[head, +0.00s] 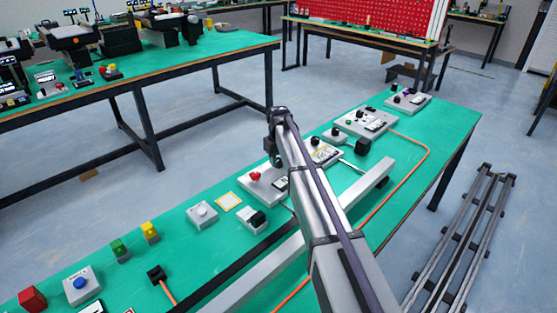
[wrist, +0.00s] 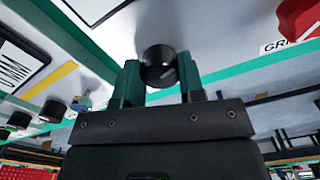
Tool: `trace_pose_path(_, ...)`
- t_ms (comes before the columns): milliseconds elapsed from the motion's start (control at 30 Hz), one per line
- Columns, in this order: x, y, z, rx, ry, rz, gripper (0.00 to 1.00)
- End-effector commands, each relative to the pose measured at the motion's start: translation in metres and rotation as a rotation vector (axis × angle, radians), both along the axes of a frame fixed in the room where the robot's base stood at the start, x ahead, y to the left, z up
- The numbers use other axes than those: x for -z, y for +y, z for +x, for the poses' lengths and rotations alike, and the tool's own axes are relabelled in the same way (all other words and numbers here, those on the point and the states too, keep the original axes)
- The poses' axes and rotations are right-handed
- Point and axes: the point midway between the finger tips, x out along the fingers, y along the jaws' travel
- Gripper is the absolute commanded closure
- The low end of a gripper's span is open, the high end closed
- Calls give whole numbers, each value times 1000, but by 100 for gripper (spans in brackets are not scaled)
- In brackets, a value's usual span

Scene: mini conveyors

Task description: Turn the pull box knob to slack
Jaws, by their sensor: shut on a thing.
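In the wrist view a round black knob (wrist: 157,54) with a pale line on its face stands out from a light grey box (wrist: 215,45). My gripper (wrist: 159,70) has its two green fingers on either side of the knob and is shut on it. No readable label shows beside this knob, and I cannot tell its setting. In the head view my arm reaches to the row of grey boxes on the green bench (head: 120,275). There the fingers and the held knob are hidden by my arm.
A red knob (wrist: 300,18) sits close at the right in the wrist view, by a partly visible label. More black knobs (wrist: 53,110) are at the left. In the head view a metal rail (head: 372,190) and an orange cable (head: 427,155) lie along the bench.

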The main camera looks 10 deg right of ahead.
Motion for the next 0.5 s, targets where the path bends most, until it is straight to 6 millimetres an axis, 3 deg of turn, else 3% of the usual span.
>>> trace_pose_path(500,0,-1,0,-486,1,0,87)
